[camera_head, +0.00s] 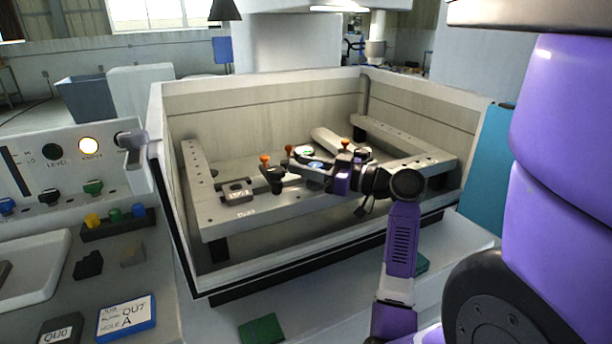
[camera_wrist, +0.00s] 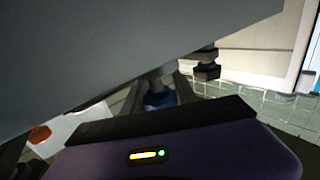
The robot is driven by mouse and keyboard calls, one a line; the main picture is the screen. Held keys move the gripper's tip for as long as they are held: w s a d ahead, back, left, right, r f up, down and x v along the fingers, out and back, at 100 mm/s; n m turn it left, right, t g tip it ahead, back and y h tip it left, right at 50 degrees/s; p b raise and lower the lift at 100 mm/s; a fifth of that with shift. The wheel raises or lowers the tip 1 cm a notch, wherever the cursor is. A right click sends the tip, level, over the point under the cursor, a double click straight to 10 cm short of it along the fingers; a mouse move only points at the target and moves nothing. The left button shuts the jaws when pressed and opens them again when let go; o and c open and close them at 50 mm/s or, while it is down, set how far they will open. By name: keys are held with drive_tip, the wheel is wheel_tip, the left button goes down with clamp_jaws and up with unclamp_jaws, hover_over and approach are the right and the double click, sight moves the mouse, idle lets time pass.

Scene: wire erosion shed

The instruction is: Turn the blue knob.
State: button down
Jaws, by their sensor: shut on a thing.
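A small blue knob (camera_head: 316,165) sits inside the open machine tank, among clamps on the metal frame; it is largely covered by my gripper. My gripper (camera_head: 322,174) reaches in from the right, with its fingers closed at this knob. In the wrist view the blue knob (camera_wrist: 158,99) shows beyond the edge of a dark finger, on a grey stem. A large grey surface fills the upper left of that view and hides much of the surroundings. The knob's turn angle cannot be read.
Orange-topped clamps (camera_head: 265,159) stand close to my gripper on the metal frame (camera_head: 225,212). The tank wall (camera_head: 330,262) rises in front. At left, a control panel carries another blue knob (camera_head: 7,206) and a green knob (camera_head: 93,187). A labelled blue-edged card (camera_head: 127,318) lies below.

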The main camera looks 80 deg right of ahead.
drive_tip(key=shift+a+n+t+y+b, duration=0.2)
drive_tip(key=shift+n+y+b, duration=0.2)
drive_tip(key=shift+n+y, duration=0.6)
drive_tip(key=shift+a+n+t+y+b, duration=0.15)
drive_tip(key=shift+n+y+b, duration=0.3)
drive_tip(key=shift+y, duration=0.95)
drive_tip(key=c, duration=1)
unclamp_jaws()
drive_tip(key=shift+w, duration=0.1)
drive_tip(key=shift+o, duration=0.2)
drive_tip(key=shift+s, duration=3.95)
